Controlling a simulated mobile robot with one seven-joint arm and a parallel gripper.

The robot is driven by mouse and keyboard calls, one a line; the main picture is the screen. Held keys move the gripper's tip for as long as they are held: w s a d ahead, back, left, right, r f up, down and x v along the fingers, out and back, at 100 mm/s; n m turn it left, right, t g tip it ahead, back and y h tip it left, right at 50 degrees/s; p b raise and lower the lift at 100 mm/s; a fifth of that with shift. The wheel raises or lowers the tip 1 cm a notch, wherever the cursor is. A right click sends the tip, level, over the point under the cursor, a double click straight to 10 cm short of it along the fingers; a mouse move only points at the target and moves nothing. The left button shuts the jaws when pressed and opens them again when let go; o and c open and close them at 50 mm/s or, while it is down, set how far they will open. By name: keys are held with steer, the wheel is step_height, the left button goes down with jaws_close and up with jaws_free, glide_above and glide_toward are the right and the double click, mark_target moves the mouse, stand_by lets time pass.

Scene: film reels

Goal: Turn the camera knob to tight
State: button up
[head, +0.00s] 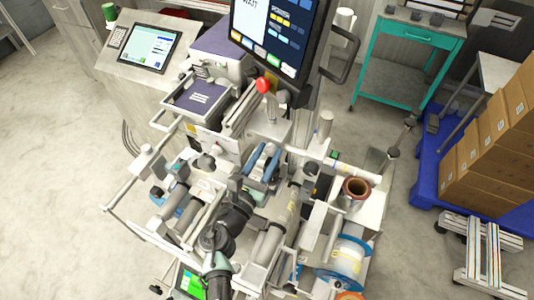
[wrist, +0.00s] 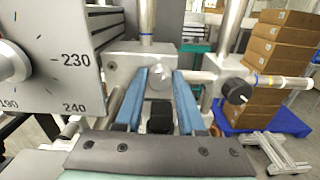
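My gripper (wrist: 159,74) shows in the wrist view with its two blue fingers apart. A round silver knob (wrist: 159,78) on a grey metal block appears between the fingertips; I cannot tell whether the fingers touch it. A black knob (wrist: 237,91) sits on a bracket to the right, apart from the fingers. Which of these is the camera knob, and any tight marking, I cannot tell. In the head view, the blue fingers of my gripper (head: 263,162) are in the middle of the machine, and the knob there is too small to make out.
A dial plate (wrist: 62,65) with printed numbers stands close on the left of the fingers. A horizontal rod (wrist: 285,82) extends right. In the head view, a monitor (head: 285,35) stands behind, and a blue spool (head: 343,262) and a copper-rimmed cylinder (head: 356,190) are at right.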

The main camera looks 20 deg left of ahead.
jaws_close()
steer(key=shift+f+m+b, duration=0.1)
steer(key=shift+m+b, duration=0.3)
steer(key=shift+b, duration=0.05)
steer(key=shift+f+m+b, duration=0.1)
steer(key=shift+m+b, duration=0.85)
steer(key=shift+m, duration=0.05)
steer(key=m+b, duration=0.4)
steer(key=m, duration=0.1)
steer(key=shift+m, duration=0.3)
steer(key=m+b, duration=0.5)
steer(key=m, duration=0.1)
steer(key=shift+b, duration=0.3)
steer(key=shift+m+b, duration=0.9)
steer(key=shift+m, duration=0.2)
